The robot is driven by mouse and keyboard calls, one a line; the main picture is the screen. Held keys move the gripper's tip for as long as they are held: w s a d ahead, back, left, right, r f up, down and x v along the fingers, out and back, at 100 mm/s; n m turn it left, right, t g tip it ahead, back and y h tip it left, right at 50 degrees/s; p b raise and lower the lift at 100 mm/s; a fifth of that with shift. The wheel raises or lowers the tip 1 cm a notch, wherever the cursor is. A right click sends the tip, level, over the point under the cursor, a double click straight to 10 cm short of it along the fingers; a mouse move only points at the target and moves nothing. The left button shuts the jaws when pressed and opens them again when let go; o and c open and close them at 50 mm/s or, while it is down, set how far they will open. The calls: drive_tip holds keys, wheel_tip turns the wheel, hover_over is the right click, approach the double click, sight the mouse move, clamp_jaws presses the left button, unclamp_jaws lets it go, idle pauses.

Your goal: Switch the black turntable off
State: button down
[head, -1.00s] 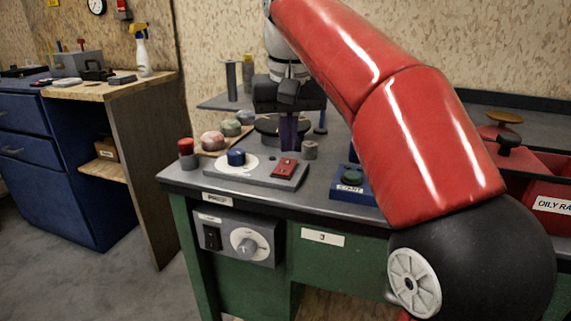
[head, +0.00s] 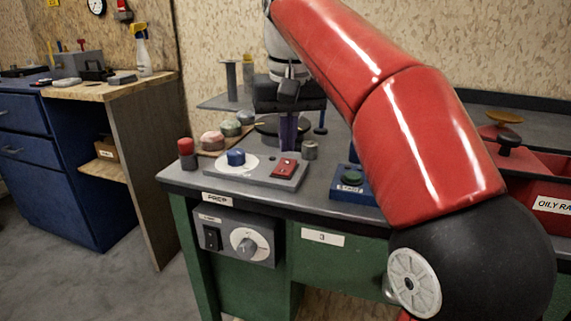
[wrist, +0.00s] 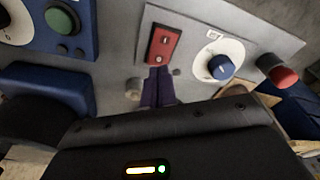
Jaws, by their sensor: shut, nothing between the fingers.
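A dark round disc (head: 268,125), which seems to be the black turntable, sits at the back of the green bench, partly hidden behind my gripper (head: 288,146). In front of it lies a grey panel (head: 240,178) with a blue knob on a white dial (head: 236,157) and a red rocker switch (head: 285,167). My purple fingers are shut and empty, pointing down just behind the red switch. In the wrist view, the fingertips (wrist: 157,72) are close to the near end of the red switch (wrist: 164,45); I cannot tell whether they touch it.
A blue box with a green button (head: 352,179) is further right. A grey box with a dial (head: 236,238) is on the bench front. Red bins (head: 545,185) stand far right.

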sight(288, 163)
drive_tip(key=shift+f+b, duration=0.8)
drive_tip(key=shift+f, duration=0.35)
idle(0.4)
wheel_tip(288, 163, up, 3)
drive_tip(key=p, duration=0.3)
drive_tip(key=shift+r, duration=2.05)
drive_tip(key=shift+s, duration=0.1)
